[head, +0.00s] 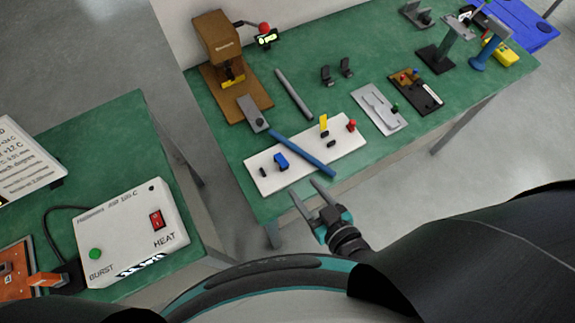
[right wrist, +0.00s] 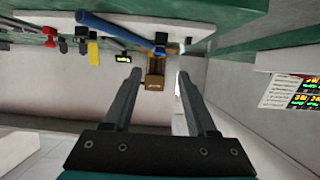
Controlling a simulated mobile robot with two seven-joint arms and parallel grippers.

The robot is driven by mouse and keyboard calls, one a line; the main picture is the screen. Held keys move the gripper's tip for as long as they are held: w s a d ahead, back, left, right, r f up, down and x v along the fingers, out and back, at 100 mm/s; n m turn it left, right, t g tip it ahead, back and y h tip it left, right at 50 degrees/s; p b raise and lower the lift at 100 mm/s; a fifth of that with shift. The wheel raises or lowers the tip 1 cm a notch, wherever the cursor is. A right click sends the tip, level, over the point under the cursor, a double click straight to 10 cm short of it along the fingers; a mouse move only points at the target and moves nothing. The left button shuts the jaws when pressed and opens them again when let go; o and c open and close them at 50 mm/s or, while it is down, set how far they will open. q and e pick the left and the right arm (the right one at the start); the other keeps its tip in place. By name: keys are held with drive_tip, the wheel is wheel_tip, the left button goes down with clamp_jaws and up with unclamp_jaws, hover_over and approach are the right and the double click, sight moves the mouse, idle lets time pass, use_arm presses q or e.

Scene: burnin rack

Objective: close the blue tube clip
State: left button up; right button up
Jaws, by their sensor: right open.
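The blue clip (head: 281,160) sits on the left part of a white board (head: 263,182) on the green bench. A long blue tube (head: 310,157) lies slantwise across the board, just right of the clip. It also shows at the top of the right wrist view (right wrist: 110,28). My right gripper (head: 305,190) is open and empty, near the board's front edge and apart from the clip. In the right wrist view its two fingers (right wrist: 158,74) are spread with nothing between them. A small blue part (right wrist: 160,50) shows beyond the fingertips. My left gripper is not in view.
The board also bears a yellow upright part (head: 323,123), a red knob (head: 351,125) and small black parts. A heater box (head: 130,235) is on the left bench, across a gap.

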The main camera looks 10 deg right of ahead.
sight(286, 166)
drive_tip(key=b+x, duration=0.1)
drive_tip(key=x, duration=0.9)
drive_tip(key=shift+s, duration=0.1)
drive_tip(key=shift+d, duration=0.1)
clamp_jaws()
drive_tip(key=shift+f, duration=0.1)
